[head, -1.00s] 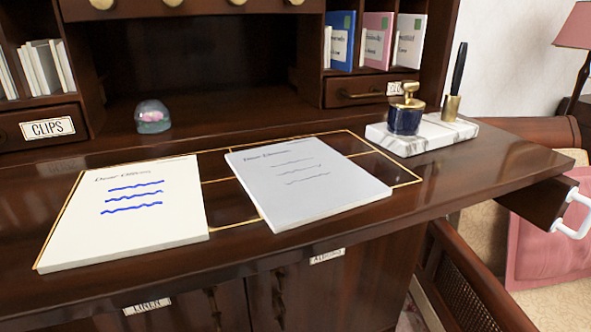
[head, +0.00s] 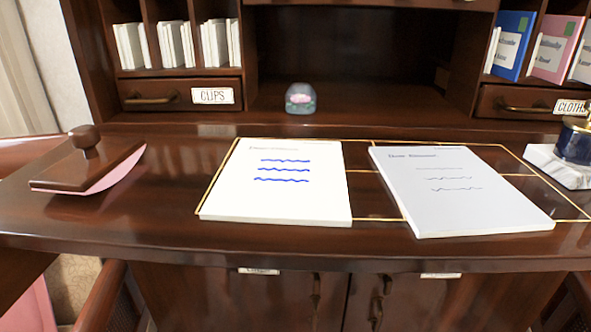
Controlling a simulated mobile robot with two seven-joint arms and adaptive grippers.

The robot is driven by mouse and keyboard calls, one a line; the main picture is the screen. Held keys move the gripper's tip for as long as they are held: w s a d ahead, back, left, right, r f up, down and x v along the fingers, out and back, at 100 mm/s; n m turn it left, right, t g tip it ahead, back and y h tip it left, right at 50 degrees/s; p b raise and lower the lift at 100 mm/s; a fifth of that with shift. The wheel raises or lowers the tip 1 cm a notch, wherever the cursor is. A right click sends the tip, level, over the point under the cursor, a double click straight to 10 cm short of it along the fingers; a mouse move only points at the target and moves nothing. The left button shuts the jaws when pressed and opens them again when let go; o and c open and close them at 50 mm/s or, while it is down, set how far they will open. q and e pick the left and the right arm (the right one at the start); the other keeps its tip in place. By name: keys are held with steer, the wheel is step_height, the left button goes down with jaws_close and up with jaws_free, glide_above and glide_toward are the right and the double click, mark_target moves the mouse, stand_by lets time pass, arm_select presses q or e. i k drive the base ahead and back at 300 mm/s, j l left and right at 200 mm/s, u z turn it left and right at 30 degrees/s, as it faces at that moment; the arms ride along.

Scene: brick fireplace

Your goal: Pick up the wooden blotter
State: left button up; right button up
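The wooden blotter (head: 92,166) is a dark brown rocker blotter with a round knob on top and a pink curved underside. It rests on the left end of the desk top (head: 130,233) in the head view, with nothing touching its knob. Neither of my grippers shows in the head view now.
A cream letter pad (head: 280,198) and a grey-white letter pad (head: 460,205) lie right of the blotter. A glass paperweight (head: 300,98) stands behind them, and an inkwell (head: 575,145) on marble is at the right edge. The desk between blotter and cream pad is clear.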

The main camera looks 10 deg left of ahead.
mark_target(91, 153)
steer(key=l+u, duration=0.2)
steer(key=u, duration=2)
